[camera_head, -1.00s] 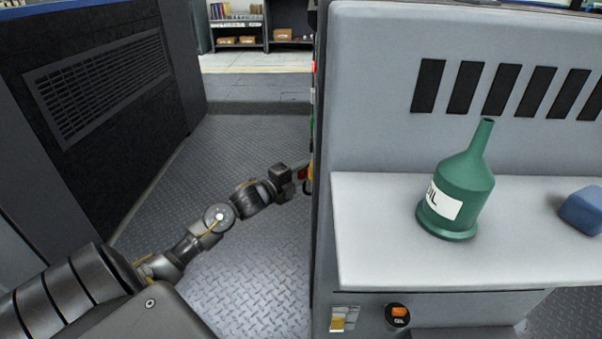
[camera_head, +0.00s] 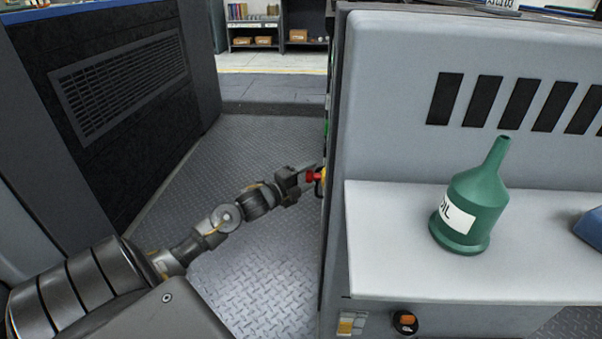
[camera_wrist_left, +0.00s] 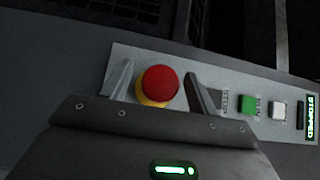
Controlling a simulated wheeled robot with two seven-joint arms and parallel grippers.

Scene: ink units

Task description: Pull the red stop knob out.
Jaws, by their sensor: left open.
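The red stop knob (camera_wrist_left: 160,83) has a round red head on a yellow base, fixed to a light grey panel (camera_wrist_left: 232,76) in the left wrist view. In the head view the knob (camera_head: 313,177) shows at the left edge of the grey machine. My left gripper (camera_head: 309,178) is open at the knob. In the left wrist view its two fingers (camera_wrist_left: 158,86) stand on either side of the red head, with gaps between. My right gripper is in neither view.
The panel also carries a green button (camera_wrist_left: 247,104), a white button (camera_wrist_left: 279,109) and a display reading STOPPED (camera_wrist_left: 311,118). A green oil can (camera_head: 471,205) stands on the machine's shelf (camera_head: 400,262). A dark cabinet (camera_head: 100,90) stands left; the floor between is clear.

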